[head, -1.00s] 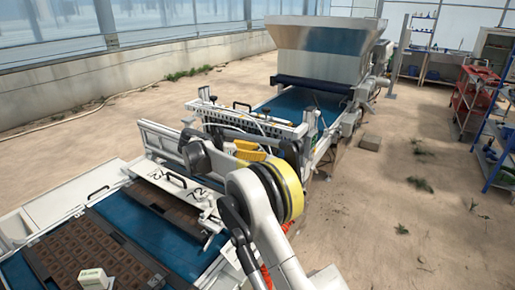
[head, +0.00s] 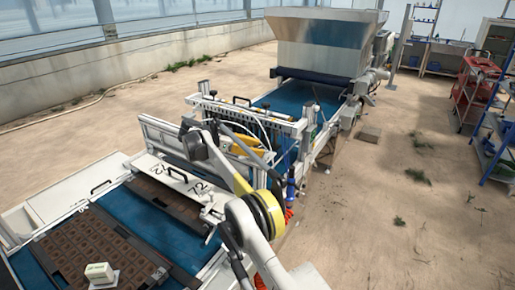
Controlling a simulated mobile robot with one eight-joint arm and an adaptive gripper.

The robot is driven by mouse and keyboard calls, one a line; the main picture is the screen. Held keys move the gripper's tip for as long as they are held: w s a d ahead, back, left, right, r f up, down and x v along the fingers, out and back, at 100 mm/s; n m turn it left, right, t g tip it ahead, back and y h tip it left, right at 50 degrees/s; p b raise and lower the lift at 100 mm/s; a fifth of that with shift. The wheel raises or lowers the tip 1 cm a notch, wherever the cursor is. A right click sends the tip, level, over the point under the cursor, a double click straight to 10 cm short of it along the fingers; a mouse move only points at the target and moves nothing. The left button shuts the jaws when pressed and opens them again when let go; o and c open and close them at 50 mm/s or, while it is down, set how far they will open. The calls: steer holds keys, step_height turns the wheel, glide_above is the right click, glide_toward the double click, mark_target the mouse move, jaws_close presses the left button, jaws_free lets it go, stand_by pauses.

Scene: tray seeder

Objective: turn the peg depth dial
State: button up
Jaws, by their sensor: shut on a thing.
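The tray seeder (head: 262,128) stands in the middle of the head view, with a row of upright tubes across its blue belt. I cannot make out the peg depth dial; it is too small or hidden. My arm (head: 232,178) comes up from the lower right, with a yellow band at its elbow, and reaches over the near side of the seeder. Its far end is lost among the seeder's parts, so my gripper cannot be picked out. A yellow part (head: 247,146) shows beside the tubes.
A steel hopper (head: 322,42) stands over the far belt. Dark cell trays (head: 92,248) and a small white block (head: 99,272) lie on the near left. A red cart (head: 472,92) and a blue rack (head: 492,135) are at right.

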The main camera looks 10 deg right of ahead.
steer(key=shift+f, duration=0.2)
steer(key=o, duration=1.2)
steer(key=shift+r, duration=0.1)
steer(key=shift+n+t+b, duration=0.3)
steer(key=shift+b, duration=0.1)
